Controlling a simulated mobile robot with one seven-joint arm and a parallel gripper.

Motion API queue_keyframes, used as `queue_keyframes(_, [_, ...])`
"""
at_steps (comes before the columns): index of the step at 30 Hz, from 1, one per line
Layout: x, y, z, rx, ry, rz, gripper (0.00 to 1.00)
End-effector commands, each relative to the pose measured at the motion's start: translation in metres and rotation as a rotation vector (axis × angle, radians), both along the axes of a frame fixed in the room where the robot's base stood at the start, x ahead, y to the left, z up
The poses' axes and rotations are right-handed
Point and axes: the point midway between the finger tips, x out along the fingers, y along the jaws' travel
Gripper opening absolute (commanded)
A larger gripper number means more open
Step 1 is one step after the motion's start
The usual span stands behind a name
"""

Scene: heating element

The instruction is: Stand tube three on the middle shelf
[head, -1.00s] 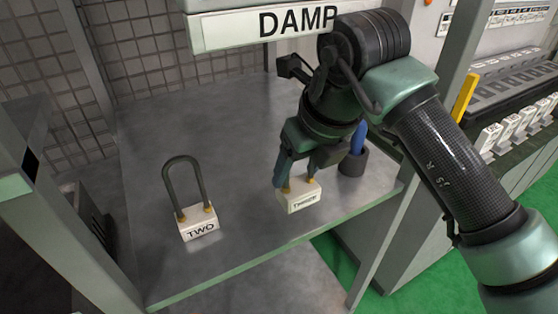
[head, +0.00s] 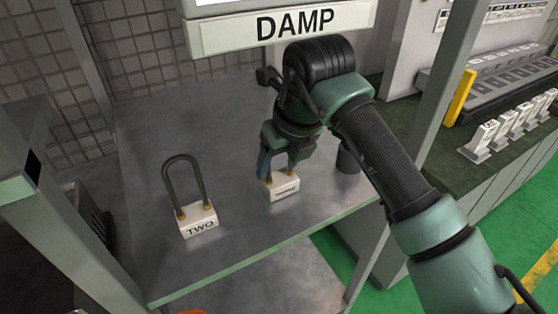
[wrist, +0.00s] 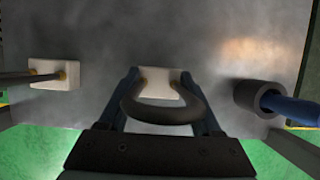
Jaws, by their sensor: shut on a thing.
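Tube three is a dark U-shaped tube on a white block (head: 284,188) lettered THREE, upright at the middle of the grey shelf (head: 140,170). My gripper (head: 281,163) is shut on tube three from above, with a finger on each side of the tube. In the wrist view its dark loop (wrist: 158,112) lies between the fingers. The head view does not show clearly whether the block touches the shelf. Tube two (head: 199,222) stands upright to its left, apart from it, and shows at left in the wrist view (wrist: 55,75).
A dark round cup (head: 347,158) stands right of tube three; the wrist view shows a blue rod (wrist: 290,108) in it. A DAMP sign (head: 300,27) hangs above the shelf. Grey posts stand on both sides. The shelf behind the tubes is bare.

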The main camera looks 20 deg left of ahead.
Motion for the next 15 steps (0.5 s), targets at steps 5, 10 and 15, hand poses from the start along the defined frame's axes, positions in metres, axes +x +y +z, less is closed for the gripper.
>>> queue_keyframes(5, [0.0,-0.0002,-0.0022,0.0,0.0,0.0,0.82])
queue_keyframes(10, [-0.0001,-0.0001,-0.0021,0.0,0.0,0.0,0.96])
queue_keyframes(15, [-0.0001,-0.0001,-0.0019,0.0,0.0,0.0,0.96])
